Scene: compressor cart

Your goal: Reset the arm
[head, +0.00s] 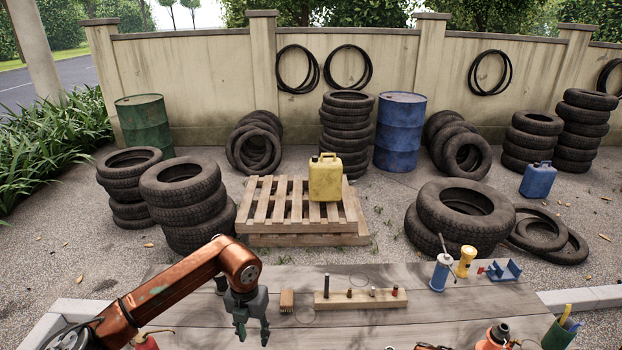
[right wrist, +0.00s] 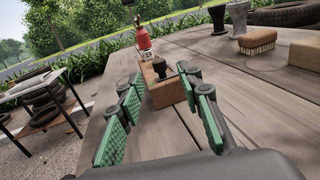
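My left arm (head: 178,290), orange, reaches in from the left in the head view. Its dark green gripper (head: 252,334) points down over the wooden table (head: 350,328), left of the brush. Its fingers are apart with nothing seen between them. My right gripper (right wrist: 166,108) shows in the right wrist view, with green pads set wide apart. A wooden block with a black knob (right wrist: 168,88) lies beyond the gap between its fingertips; nothing is visibly held. The right gripper cannot be made out in the head view.
A brush (head: 286,301) and a wooden block with several pegs (head: 360,300) lie mid-table. A blue-and-white bottle (head: 441,274), yellow canister (head: 466,262) and blue holder (head: 503,271) stand at the back right. A red bottle (right wrist: 143,40) stands beyond the knobbed block.

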